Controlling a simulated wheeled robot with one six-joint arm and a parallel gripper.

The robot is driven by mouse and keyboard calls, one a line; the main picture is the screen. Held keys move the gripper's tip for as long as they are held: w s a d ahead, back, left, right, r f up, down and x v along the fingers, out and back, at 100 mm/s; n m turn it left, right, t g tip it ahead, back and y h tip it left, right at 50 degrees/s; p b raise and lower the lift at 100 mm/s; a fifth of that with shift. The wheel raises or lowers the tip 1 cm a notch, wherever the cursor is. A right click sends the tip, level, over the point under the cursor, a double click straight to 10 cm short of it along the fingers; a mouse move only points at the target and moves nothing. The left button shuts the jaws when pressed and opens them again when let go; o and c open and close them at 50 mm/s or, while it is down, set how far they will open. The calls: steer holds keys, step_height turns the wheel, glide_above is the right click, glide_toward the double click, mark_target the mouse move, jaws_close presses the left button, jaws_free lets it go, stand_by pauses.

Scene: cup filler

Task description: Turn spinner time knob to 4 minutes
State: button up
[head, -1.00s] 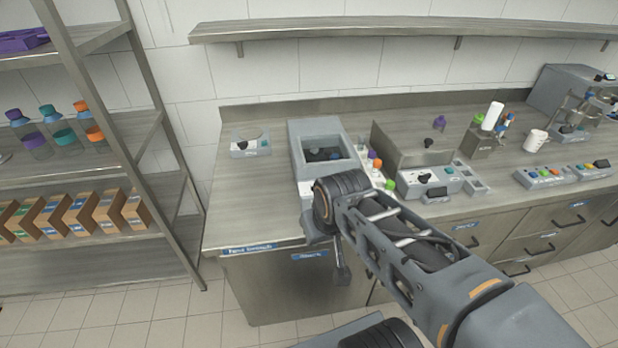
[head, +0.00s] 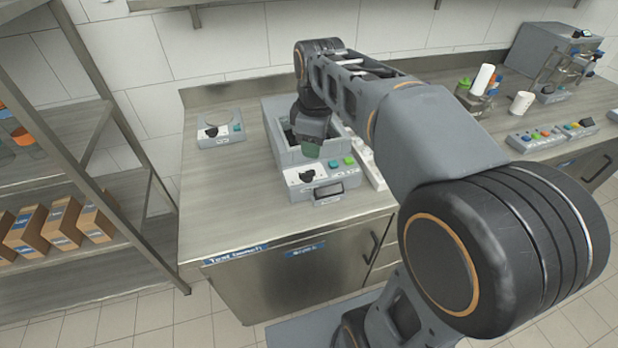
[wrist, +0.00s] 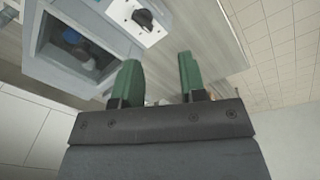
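The spinner (head: 275,125) is a grey box with an open top on the counter. Its front panel carries a black time knob (head: 306,175), a blue and a green button, and a small dark display (head: 329,191). The knob also shows at the top of the wrist view (wrist: 143,17). My gripper (head: 312,150) is over the box, just behind the panel and apart from the knob. In the wrist view its two green fingers (wrist: 158,75) are spread with nothing between them. The knob's setting is too small to read.
A small grey device (head: 220,130) stands left of the spinner. A white cup (head: 521,103) and button panels (head: 545,137) are to the right. A shelf rack with boxes (head: 62,222) is at the left. The counter in front of the spinner is clear.

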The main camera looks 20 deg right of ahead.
mark_target(307, 171)
steer(key=w+f+n+g+b, duration=0.1)
steer(key=w+n+b, duration=0.1)
steer(key=w+n, duration=0.4)
step_height(307, 171, down, 13)
steer(key=shift+d+f+b, duration=0.1)
steer(key=shift+d+b, duration=0.05)
steer(key=shift+b, duration=0.9)
jaws_close()
